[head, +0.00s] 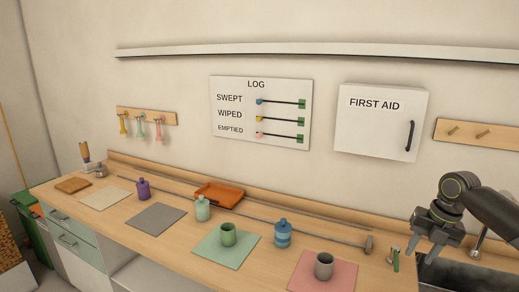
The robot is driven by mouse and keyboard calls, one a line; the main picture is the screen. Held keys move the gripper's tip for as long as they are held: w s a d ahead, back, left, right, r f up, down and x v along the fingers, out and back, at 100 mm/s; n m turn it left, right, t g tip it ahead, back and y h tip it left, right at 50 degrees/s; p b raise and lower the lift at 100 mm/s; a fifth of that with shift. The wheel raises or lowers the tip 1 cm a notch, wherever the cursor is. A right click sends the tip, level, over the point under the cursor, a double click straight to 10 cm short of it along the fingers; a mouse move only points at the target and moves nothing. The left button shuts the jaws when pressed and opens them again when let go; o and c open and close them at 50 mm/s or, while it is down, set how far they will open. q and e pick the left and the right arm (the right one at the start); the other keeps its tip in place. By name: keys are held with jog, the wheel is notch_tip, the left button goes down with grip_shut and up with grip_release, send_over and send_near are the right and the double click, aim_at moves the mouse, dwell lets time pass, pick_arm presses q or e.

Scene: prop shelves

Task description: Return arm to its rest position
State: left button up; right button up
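My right arm comes in from the right, dark grey with light rings at its joints. Its gripper (423,260) points down over the right end of the wooden counter (350,257), near the edge of a dark sink (450,275). Its two fingers look apart, with nothing seen between them. A small upright green-handled item (395,262) stands just left of the fingers; I see no contact. My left gripper and arm are not in view.
A grey cup (324,266) on a pink mat, a blue striped bottle (282,234) and a green cup (228,235) on a green mat stand left of the gripper. A white FIRST AID cabinet (375,130) and a peg rail (490,136) hang on the wall behind.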

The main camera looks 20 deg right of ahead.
jog(key=s+a+f+m, duration=0.3)
jog(key=a+f, duration=0.2)
jog(key=f, duration=0.2)
jog(key=s+a+f+m+h, duration=0.1)
jog(key=s+a+f+m, duration=0.25)
jog(key=f, duration=0.35)
jog(key=s+a+f+m, duration=0.2)
jog(key=a+f, duration=0.3)
jog(key=f, duration=0.3)
jog(key=s+a+r+m+t+h, duration=0.1)
jog(key=s+a+m+t+h, duration=0.1)
jog(key=s+a+m, duration=1.35)
jog(key=w+d+f+m+g, duration=0.1)
jog(key=w+d+f+m, duration=0.1)
jog(key=f, duration=1)
jog(key=w+d+f+m, duration=0.1)
jog(key=w+d+f, duration=0.1)
jog(key=f, duration=1)
jog(key=s+a+f+g, duration=0.1)
jog(key=s+f, duration=1.4)
jog(key=f, duration=0.1)
jog(key=shift+f, duration=0.3)
jog(key=shift+s, duration=0.2)
